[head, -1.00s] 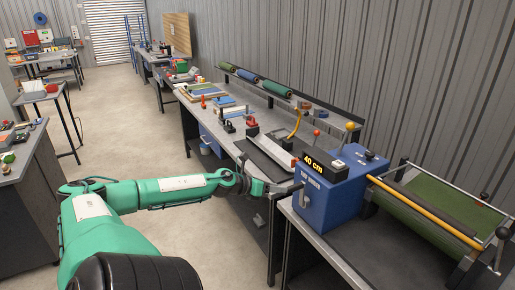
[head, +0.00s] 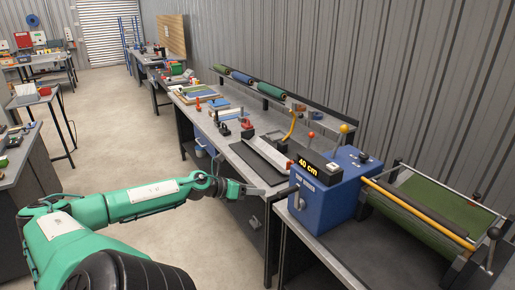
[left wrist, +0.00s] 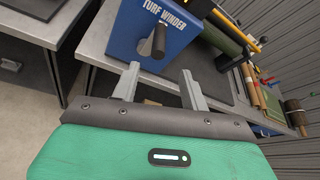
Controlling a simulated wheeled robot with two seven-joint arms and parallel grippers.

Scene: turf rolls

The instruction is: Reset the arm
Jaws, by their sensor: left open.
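My left arm reaches in from the left in the head view. Its gripper (head: 256,191) is in front of the bench edge, left of the blue turf winder (head: 322,195). In the left wrist view the two fingers of this gripper (left wrist: 158,82) are apart with nothing between them. The winder's black handle (left wrist: 158,42) is beyond the fingertips and apart from them. The winder bears a "40 cm" display (head: 309,166). My right gripper does not show.
Green turf (head: 445,195) lies on the roller frame right of the winder. The long workbench (head: 240,150) carries a dark tray (head: 262,157), tools and a rack with rolled turf (head: 272,90). Another bench (head: 22,175) stands at the left. The floor (head: 110,150) between is clear.

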